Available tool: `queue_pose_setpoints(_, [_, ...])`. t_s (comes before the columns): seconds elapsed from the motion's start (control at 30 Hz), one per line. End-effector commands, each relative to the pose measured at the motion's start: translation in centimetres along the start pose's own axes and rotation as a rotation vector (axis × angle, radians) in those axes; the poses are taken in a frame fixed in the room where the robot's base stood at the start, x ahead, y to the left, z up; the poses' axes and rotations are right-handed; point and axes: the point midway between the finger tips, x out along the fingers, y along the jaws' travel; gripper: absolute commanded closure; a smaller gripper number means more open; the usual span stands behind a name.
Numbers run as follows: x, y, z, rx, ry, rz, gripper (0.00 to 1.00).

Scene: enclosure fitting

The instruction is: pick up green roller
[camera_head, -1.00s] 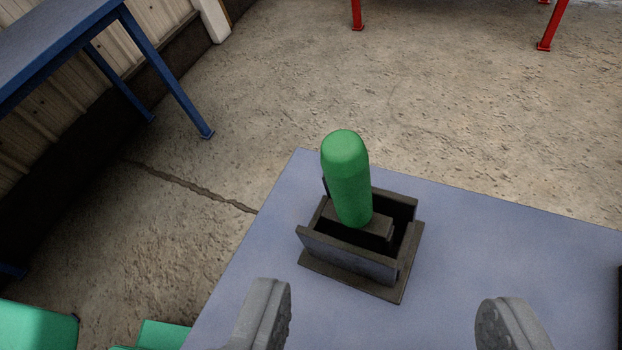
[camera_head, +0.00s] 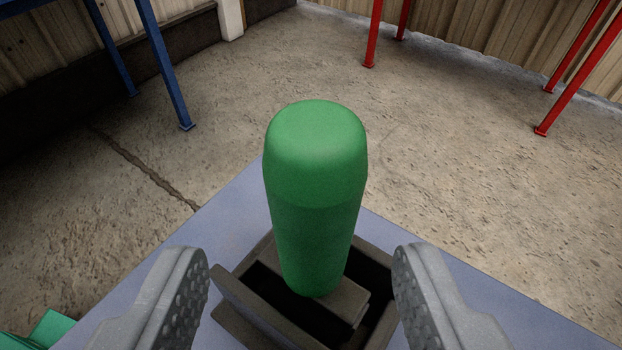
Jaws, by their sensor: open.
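The green roller (camera_head: 315,200) stands upright in the middle of the view, a rounded cylinder with its lower end in a dark open box-like holder (camera_head: 240,308). The holder sits on a blue-grey tabletop (camera_head: 215,225). My gripper (camera_head: 303,275) is open, with one grey ridged finger low on the left and the other low on the right. The roller stands between the two fingers in the picture, with a gap on each side. Neither finger appears to touch it. Part of the holder's right side is hidden behind the right finger.
Blue table legs (camera_head: 165,75) stand at the upper left, near a corrugated wall. Red legs (camera_head: 585,75) stand at the upper right. A green object (camera_head: 45,332) shows at the lower left. The concrete floor (camera_head: 470,150) beyond the table is clear.

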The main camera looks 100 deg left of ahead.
Motion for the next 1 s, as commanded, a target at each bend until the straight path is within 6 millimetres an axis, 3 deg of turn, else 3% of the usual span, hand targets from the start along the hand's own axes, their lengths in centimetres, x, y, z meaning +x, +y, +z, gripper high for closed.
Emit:
queue_pose_setpoints(0.33, [2.8,0.1,0.0,0.003,0.0,-0.002,0.49])
queue_pose_setpoints(0.6, [6.3,0.5,-0.2,0.0,-0.002,0.001,0.49])
queue_pose_setpoints(0.87, [6.7,0.5,-0.2,0.001,-0.001,0.001,0.49])
queue_pose_setpoints(1.0, [6.7,0.5,-0.2,0.001,-0.001,0.001,0.88])
